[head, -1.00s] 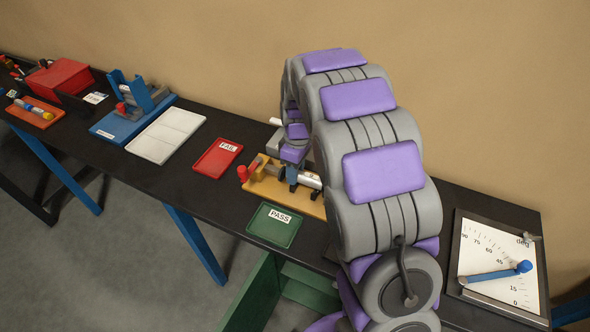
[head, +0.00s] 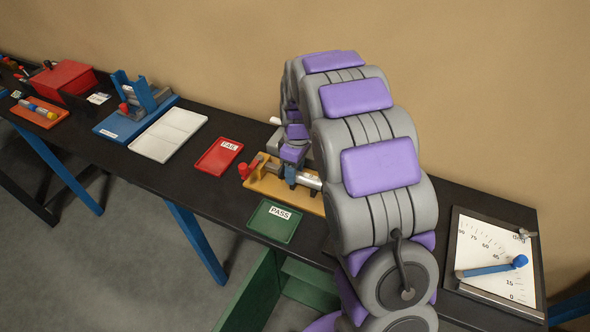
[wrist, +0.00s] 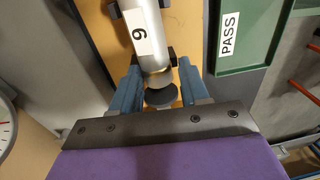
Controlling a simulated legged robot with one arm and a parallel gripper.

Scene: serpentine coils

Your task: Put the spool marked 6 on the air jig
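The silver spool (wrist: 146,38) lies in the yellow jig in the wrist view. Its white label shows one figure, which reads as 6 or 9 depending on the way up. Dark supports stand beside the spool. The yellow jig (head: 262,184) sits on the bench behind the green PASS tray; the spool (head: 312,181) shows at its right part in the head view. My gripper (wrist: 160,78) has its blue fingers apart, one each side of the spool's near end, with a slight gap on the right. Contact on the left is unclear. My arm hides part of the jig.
The green PASS tray (head: 259,222) lies in front of the jig and the red FAIL tray (head: 207,164) to its left. A white tray (head: 148,146) and a blue fixture (head: 122,124) stand farther left. An angle gauge (head: 466,238) lies at the right.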

